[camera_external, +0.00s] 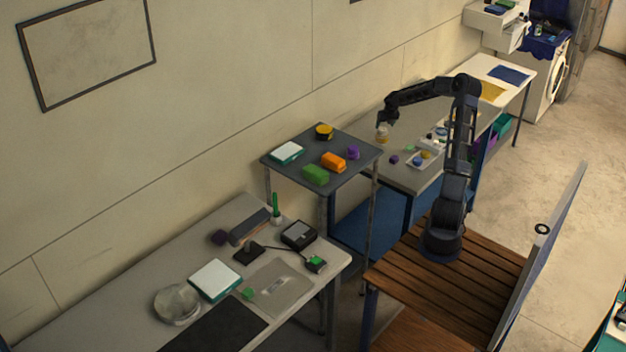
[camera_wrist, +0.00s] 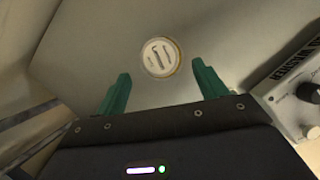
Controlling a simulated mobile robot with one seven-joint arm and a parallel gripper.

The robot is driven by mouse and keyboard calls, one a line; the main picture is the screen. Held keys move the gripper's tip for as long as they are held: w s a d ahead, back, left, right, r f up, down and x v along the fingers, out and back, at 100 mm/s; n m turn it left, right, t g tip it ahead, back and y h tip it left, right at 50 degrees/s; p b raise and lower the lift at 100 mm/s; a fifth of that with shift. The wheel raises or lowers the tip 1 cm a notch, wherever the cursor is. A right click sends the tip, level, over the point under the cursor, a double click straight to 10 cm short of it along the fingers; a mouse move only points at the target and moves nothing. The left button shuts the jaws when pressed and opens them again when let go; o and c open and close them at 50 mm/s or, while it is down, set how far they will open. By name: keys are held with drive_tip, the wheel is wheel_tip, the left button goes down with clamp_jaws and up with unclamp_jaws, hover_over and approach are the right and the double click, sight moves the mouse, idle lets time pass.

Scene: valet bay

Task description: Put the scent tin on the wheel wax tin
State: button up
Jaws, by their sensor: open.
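A round tin (camera_wrist: 160,57) with a pale lid, dark markings and a gold rim shows in the wrist view, on a light grey surface. My gripper (camera_wrist: 161,70) is open, its two green fingers spread on either side below the tin in the picture. I cannot tell whether they touch it, nor read its label. In the external view my gripper (camera_external: 383,122) is over the far grey table, with a small pale-tan thing at its tip. A round yellow and black tin (camera_external: 324,131) sits on the raised dark table. I cannot tell which tin is which.
The raised dark table (camera_external: 352,174) also holds an orange block (camera_external: 333,162), a green block (camera_external: 316,175), a purple thing (camera_external: 353,152) and a white-teal box (camera_external: 286,152). A device with knobs (camera_wrist: 300,98) stands right of the tin in the wrist view. Small items crowd the far table.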

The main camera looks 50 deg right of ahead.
drive_tip(key=v, duration=0.7)
drive_tip(key=s+a+r+m+h, duration=0.1)
drive_tip(key=s+a+r+m, duration=0.35)
drive_tip(key=a, duration=0.55)
drive_tip(key=s+a+r+m+g, duration=0.1)
drive_tip(key=s+a+r+m, duration=0.35)
drive_tip(key=a, duration=0.55)
drive_tip(key=s+a+r+m+h, duration=0.1)
drive_tip(key=s+a+r+m, duration=0.35)
drive_tip(key=a, duration=0.55)
drive_tip(key=s+a+m+y, duration=0.1)
drive_tip(key=s+a+m, duration=0.4)
drive_tip(key=s, duration=0.3)
drive_tip(key=s+a+r+m+t+y, duration=0.1)
drive_tip(key=s+a+m+y, duration=0.1)
drive_tip(key=s+a+m, duration=0.3)
drive_tip(key=s+a+r+m+y, duration=0.1)
drive_tip(key=s+a+m, duration=0.4)
drive_tip(key=s, duration=0.5)
drive_tip(key=shift+s+a+m+t+y, duration=0.2)
drive_tip(key=shift+s+m+t+y, duration=0.1)
drive_tip(key=shift+s+m+t, duration=0.1)
